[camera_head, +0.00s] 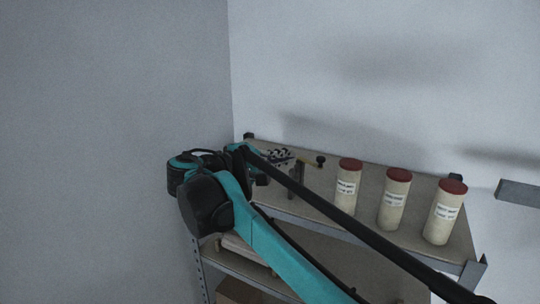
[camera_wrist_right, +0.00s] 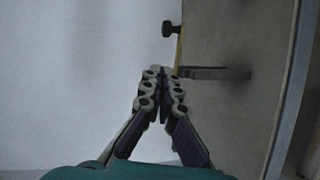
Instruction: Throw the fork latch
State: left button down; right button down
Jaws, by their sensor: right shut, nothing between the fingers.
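The fork latch appears to be the yellow bar (camera_head: 309,162) with a black knob (camera_head: 320,160) and a grey upright bracket (camera_head: 298,180) on the top shelf. In the right wrist view the knob (camera_wrist_right: 170,28), a short piece of yellow bar (camera_wrist_right: 179,50) and the grey bracket (camera_wrist_right: 218,73) lie just beyond the fingertips. My right gripper (camera_wrist_right: 163,72) is shut and empty, its tips close beside the bracket and bar. I cannot tell whether they touch. In the head view this gripper (camera_head: 284,156) is at the left end of the shelf. My left gripper is out of view.
The metal shelf unit (camera_head: 375,185) stands against the wall. Three cream canisters with red lids, the left one (camera_head: 348,188), the middle one (camera_head: 393,203) and the right one (camera_head: 443,215), stand right of the latch. A grey wall bracket (camera_head: 518,193) is at the far right.

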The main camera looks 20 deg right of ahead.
jog(key=d, duration=0.1)
jog(key=d+p, duration=0.1)
jog(key=d, duration=0.1)
jog(key=s+d+f, duration=0.1)
jog(key=d, duration=0.1)
jog(key=shift+s, duration=0.1)
jog(key=shift+f, duration=0.1)
jog(key=shift+s+d, duration=0.2)
jog(key=shift+d, duration=0.5)
